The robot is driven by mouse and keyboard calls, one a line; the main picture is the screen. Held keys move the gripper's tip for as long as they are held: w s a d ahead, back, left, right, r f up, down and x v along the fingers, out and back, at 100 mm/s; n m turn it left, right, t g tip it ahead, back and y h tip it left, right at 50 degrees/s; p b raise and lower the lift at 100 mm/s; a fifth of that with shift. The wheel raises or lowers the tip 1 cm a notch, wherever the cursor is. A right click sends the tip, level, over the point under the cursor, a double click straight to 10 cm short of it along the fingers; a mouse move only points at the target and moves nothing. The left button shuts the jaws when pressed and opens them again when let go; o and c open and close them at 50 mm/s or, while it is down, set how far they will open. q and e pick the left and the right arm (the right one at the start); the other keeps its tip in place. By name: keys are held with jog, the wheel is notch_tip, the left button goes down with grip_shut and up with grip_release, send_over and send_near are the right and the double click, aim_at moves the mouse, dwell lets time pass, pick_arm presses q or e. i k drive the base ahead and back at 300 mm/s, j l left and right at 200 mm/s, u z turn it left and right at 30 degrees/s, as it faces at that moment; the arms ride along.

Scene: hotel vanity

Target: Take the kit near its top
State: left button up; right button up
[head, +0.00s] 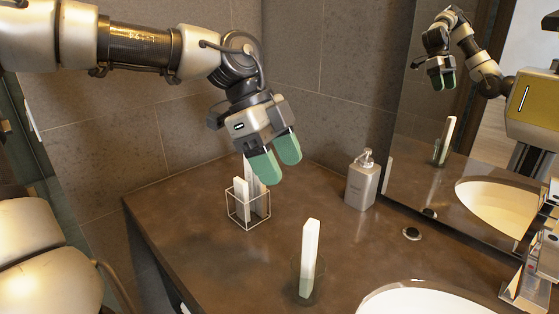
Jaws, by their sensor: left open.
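Slim white kits (241,199) stand upright in a clear, thin-edged holder (236,219) near the left of the vanity top. Another slim white kit (309,250) stands upright, slightly tilted, in a dark see-through tumbler (296,283) nearer the front. My left gripper (275,158) has green fingertips and is open, with nothing seen between them. It is over the holder's right side, and its near finger covers part of the kits' tops there. I cannot tell whether it touches them. My right gripper is not in view.
A grey soap dispenser (362,181) stands by the mirror (420,185), which reflects my arm and the tumbler's kit. A white basin (440,299) is at the front right, with a small round metal piece (412,233) behind it. The brown counter (200,265) is clear at the front left.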

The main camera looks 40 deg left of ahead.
aim_at(249, 172)
jog(key=j, duration=0.45)
jog(key=k+j, duration=0.15)
jog(key=j, duration=0.8)
jog(key=k+j+z, duration=0.1)
jog(key=j, duration=0.4)
